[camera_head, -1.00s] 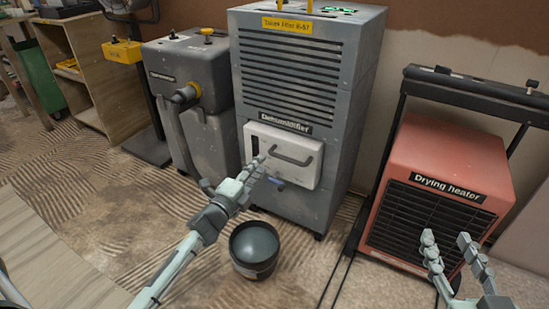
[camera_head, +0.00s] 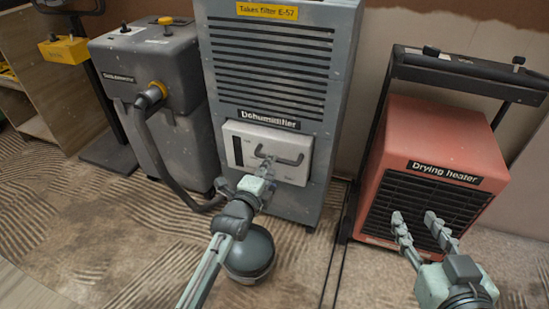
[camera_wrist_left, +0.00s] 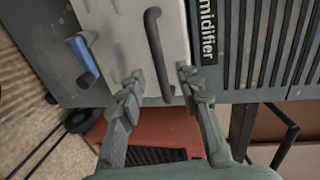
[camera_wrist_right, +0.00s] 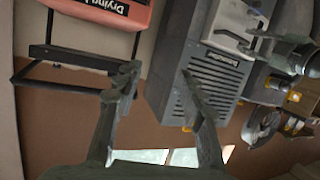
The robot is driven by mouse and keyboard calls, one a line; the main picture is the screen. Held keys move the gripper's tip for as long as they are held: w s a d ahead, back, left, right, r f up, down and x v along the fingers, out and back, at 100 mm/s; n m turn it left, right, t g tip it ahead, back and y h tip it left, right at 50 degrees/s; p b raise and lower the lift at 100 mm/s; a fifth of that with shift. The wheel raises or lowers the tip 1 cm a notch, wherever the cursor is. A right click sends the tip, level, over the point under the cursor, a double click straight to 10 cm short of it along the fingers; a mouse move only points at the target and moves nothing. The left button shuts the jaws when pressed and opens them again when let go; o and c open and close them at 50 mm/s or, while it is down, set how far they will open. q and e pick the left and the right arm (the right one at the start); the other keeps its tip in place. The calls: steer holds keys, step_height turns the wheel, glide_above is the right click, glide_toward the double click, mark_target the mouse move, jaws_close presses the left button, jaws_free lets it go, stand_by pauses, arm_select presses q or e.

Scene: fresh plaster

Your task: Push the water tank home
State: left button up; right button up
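The water tank (camera_head: 237,147) is a pale panel with a dark bar handle (camera_head: 292,160), low in the front of the grey dehumidifier (camera_head: 270,75). Its front appears to stand slightly proud of the cabinet. In the left wrist view, the tank (camera_wrist_left: 120,40) fills the upper middle, and the open fingers (camera_wrist_left: 160,90) stand either side of the handle (camera_wrist_left: 154,50); contact cannot be told. My right gripper (camera_head: 418,222) is open and empty in front of the drying heater.
The red drying heater (camera_head: 440,140) stands right of the dehumidifier. A dark round bucket (camera_head: 250,260) stands on the floor below the tank, partly behind my left arm. A grey machine with a hose (camera_head: 165,75) stands at left. A blue tap-like part (camera_wrist_left: 82,55) sits below the tank.

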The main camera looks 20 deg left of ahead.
mark_target(273, 142)
arm_select(q)
steer(key=b+x, duration=0.1)
steer(key=x, duration=0.3)
steer(key=shift+w+f, duration=0.1)
steer(key=shift+w, duration=0.65)
arm_select(e)
step_height(273, 142, up, 5)
steer(key=a+t+y, duration=0.1)
steer(key=a+t, duration=0.1)
steer(key=a, duration=0.1)
steer(key=shift+w+r+t+y, duration=0.2)
steer(key=shift+t+y, duration=0.1)
steer(key=shift+t, duration=0.1)
arm_select(q)
steer(key=shift+c, duration=0.3)
jaws_close()
arm_select(e)
steer(key=shift+d, duration=0.1)
